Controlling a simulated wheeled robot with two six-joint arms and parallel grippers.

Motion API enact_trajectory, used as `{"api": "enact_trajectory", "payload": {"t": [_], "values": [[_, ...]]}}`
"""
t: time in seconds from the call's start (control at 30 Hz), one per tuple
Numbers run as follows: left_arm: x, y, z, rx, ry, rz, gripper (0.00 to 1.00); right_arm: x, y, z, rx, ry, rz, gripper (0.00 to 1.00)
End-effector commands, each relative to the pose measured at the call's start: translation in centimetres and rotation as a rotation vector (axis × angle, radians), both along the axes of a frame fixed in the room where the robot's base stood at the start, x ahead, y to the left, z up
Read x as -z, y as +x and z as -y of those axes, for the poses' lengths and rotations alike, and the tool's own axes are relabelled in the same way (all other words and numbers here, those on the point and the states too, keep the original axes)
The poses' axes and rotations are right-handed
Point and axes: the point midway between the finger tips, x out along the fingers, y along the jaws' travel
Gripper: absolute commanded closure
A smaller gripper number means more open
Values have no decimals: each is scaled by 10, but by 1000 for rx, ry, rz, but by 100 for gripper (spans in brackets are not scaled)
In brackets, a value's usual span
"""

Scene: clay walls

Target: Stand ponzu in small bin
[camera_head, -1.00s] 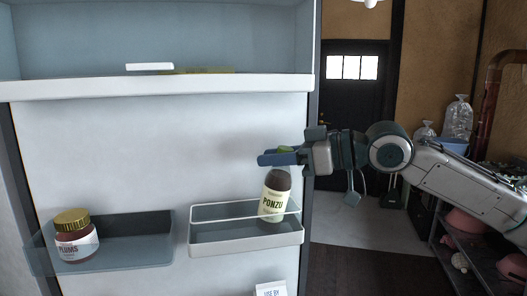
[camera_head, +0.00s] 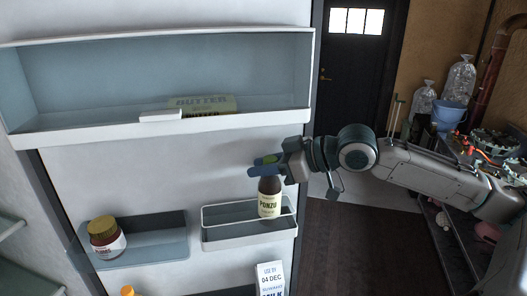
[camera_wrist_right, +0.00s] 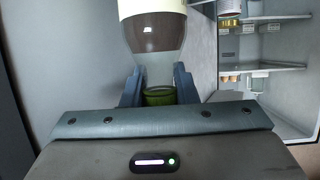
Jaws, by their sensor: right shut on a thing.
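The ponzu bottle (camera_head: 269,198) is dark with a cream label and stands about upright at the right end of the small bin (camera_head: 250,238) on the fridge door. Its lower end is inside the bin's rim; I cannot tell whether it rests on the bin floor. My right gripper (camera_head: 264,166) reaches in from the right and is shut on the bottle's green cap. In the right wrist view the green cap (camera_wrist_right: 159,96) sits between the fingers, with the bottle (camera_wrist_right: 153,35) beyond. My left gripper is not in view.
A wider bin (camera_head: 150,252) to the left holds a plums jar (camera_head: 106,240). A door shelf (camera_head: 60,137) above holds butter (camera_head: 212,104). A milk carton (camera_head: 270,280) stands below the small bin. A cluttered rack (camera_head: 450,240) is at the right.

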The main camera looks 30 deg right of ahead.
Motion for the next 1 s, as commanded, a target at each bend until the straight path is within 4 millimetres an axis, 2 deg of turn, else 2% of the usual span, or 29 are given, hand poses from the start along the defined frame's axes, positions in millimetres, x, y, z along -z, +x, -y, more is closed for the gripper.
{"api": "enact_trajectory", "payload": {"t": [0.03, 0.07, 0.1, 0.2, 0.67, 0.7, 1.0], "values": [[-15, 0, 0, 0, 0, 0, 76, -8, 0, -1, 0, 0, -5, 100], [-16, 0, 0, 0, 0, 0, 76, -5, 0, -2, 1, -1, -8, 100], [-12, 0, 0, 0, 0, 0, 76, 6, 0, -1, 2, -5, -10, 100], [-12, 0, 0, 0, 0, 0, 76, 13, 0, -1, 2, -5, -7, 100], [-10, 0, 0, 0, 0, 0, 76, 19, 0, -1, 2, -4, -4, 100], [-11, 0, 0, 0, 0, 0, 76, 18, 0, -1, 2, -5, -5, 66], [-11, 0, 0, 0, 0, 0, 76, 17, 0, -1, 2, -4, -4, 65]]}}
